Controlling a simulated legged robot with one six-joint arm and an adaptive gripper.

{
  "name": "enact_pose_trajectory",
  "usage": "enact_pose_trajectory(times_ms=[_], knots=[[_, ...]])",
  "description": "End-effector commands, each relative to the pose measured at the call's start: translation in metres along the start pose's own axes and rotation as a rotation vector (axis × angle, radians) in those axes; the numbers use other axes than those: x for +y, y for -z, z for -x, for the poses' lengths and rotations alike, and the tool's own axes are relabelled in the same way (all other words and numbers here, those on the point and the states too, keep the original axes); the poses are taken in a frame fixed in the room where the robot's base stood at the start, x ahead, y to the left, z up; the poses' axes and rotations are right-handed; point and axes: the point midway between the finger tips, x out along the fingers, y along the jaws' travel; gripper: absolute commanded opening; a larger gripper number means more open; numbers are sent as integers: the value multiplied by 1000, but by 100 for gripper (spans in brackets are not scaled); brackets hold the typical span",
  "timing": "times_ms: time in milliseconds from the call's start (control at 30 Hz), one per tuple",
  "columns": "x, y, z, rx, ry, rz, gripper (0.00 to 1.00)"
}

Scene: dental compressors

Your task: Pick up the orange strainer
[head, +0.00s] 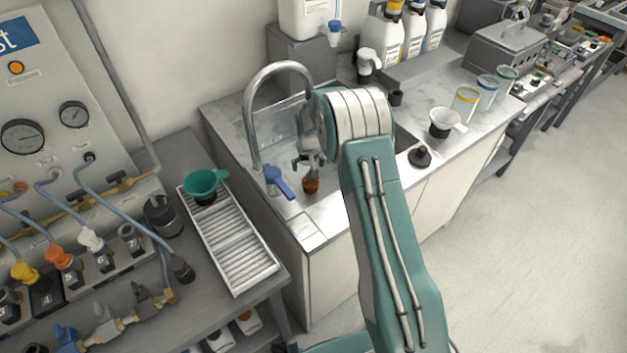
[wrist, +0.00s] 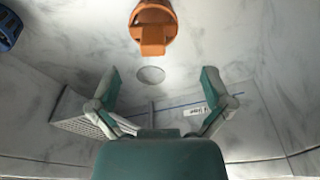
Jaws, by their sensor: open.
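The orange strainer (wrist: 153,28) shows at the top of the wrist view. It is a round orange piece with a block-like part pointing toward my gripper (wrist: 160,82). It lies on or over a marble-patterned surface beyond the fingertips, in line with the gap between them. My gripper is open and empty, with its two green fingers apart. In the head view the strainer (head: 311,186) is a small orange shape at the sink, just below my gripper (head: 309,163). My arm covers part of the sink, and contact between fingers and strainer is not visible.
A blue-handled item (head: 278,182) stands close left of the strainer. A curved grey faucet (head: 255,125) arches beside my gripper. A ribbed tray (head: 240,255) is on the left bench.

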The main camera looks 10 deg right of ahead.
Motion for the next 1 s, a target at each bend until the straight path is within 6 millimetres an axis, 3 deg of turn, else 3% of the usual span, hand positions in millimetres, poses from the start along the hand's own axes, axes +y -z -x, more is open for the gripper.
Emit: enact_pose_trajectory(times_ms=[433,733,767,800,867,900,1000], knots=[[11,-4,-62,-2,8,-3,100],[7,-4,-68,0,4,-1,100],[8,-4,-68,0,4,-1,96],[8,-4,-68,0,4,-1,78],[9,-4,-68,-1,5,-2,52],[9,-4,-68,-1,5,-2,47],[10,-4,-69,-1,6,-2,47]])
